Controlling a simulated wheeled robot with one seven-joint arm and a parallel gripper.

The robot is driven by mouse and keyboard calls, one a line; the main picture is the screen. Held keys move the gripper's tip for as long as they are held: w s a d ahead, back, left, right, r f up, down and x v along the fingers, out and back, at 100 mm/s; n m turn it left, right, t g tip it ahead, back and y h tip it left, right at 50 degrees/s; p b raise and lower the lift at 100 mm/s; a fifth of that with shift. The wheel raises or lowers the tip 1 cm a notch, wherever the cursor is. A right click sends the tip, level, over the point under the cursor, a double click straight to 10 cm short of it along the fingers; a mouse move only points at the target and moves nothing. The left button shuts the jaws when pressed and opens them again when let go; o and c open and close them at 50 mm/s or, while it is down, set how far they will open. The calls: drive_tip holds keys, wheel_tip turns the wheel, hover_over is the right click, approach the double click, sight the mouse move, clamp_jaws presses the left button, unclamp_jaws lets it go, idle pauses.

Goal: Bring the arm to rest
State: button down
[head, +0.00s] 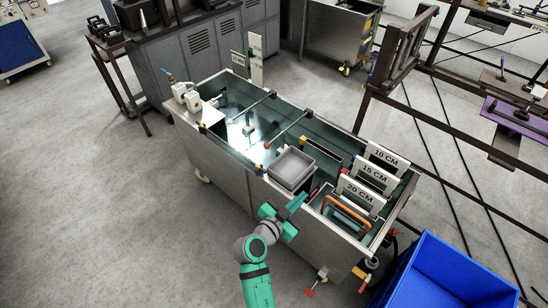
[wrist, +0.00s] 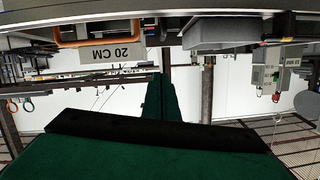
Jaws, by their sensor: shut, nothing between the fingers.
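My green arm (head: 257,280) reaches up from the bottom of the head view. My gripper (head: 301,200) is at the near side of the metal tank bench (head: 232,172), beside the grey square tray and the orange-framed piece. In the wrist view my gripper (wrist: 162,80) shows as two dark green fingers shut together, with nothing between them. The wrist view appears upside down. I cannot tell how far the fingertips are from the bench.
On the bench are a grey tray (head: 292,168), an orange frame (head: 345,214) and signs such as 20 CM (head: 362,194). A blue bin (head: 445,275) stands at lower right. A dark metal rack (head: 400,45) stands behind. The floor (head: 95,210) at left is clear.

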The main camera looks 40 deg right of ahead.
drive_tip(key=s+a+f+n+t+y, duration=0.2)
drive_tip(key=a+f+n+t+y, duration=0.15)
drive_tip(key=a, duration=0.55)
drive_tip(key=s+a+f+n+t+y, duration=0.2)
drive_tip(key=s+a+f+n, duration=0.15)
drive_tip(key=a, duration=0.55)
drive_tip(key=s+a+f+n+t+y, duration=0.25)
drive_tip(key=a+n, duration=0.25)
drive_tip(key=a, duration=0.3)
drive_tip(key=s+a+r+n+t+y, duration=0.3)
drive_tip(key=s+a+r+n+y, duration=0.2)
drive_tip(key=s+a+r, duration=0.6)
drive_tip(key=s+r+y, duration=0.1)
drive_tip(key=s+r, duration=0.1)
drive_tip(key=s, duration=0.1)
drive_tip(key=shift+s+r+y, duration=0.15)
drive_tip(key=shift+r+y, duration=0.05)
drive_tip(key=shift+y, duration=0.1)
